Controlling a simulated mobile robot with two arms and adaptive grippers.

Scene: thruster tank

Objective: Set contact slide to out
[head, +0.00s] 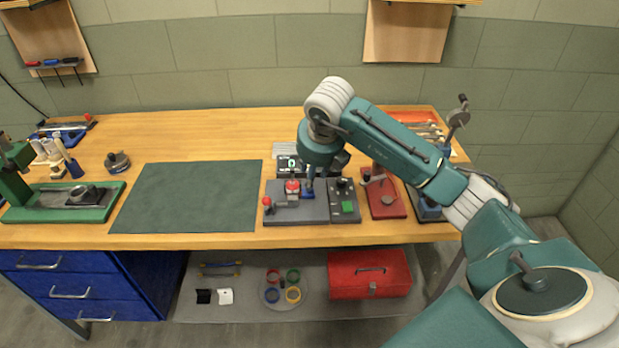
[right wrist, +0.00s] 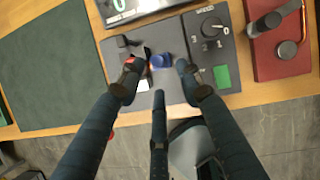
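A grey control panel (head: 290,214) lies at the bench's front edge, and it also shows in the right wrist view (right wrist: 175,90). It bears a small blue knob (head: 308,194), which may be the contact slide; no label for it is readable. In the right wrist view the blue knob (right wrist: 160,61) lies beyond and between my spread fingertips. My right gripper (head: 311,183) points down over the panel, open and empty; its fingers also show spread in the right wrist view (right wrist: 160,82). I cannot tell whether a finger touches the knob. My left gripper is out of view.
A red button (head: 292,186) and a red-ended lever (head: 268,202) sit left of the knob. A dial unit with a green square (head: 347,207) adjoins on the right, then a red stand (head: 386,205). A green mat (head: 188,197) lies clear to the left.

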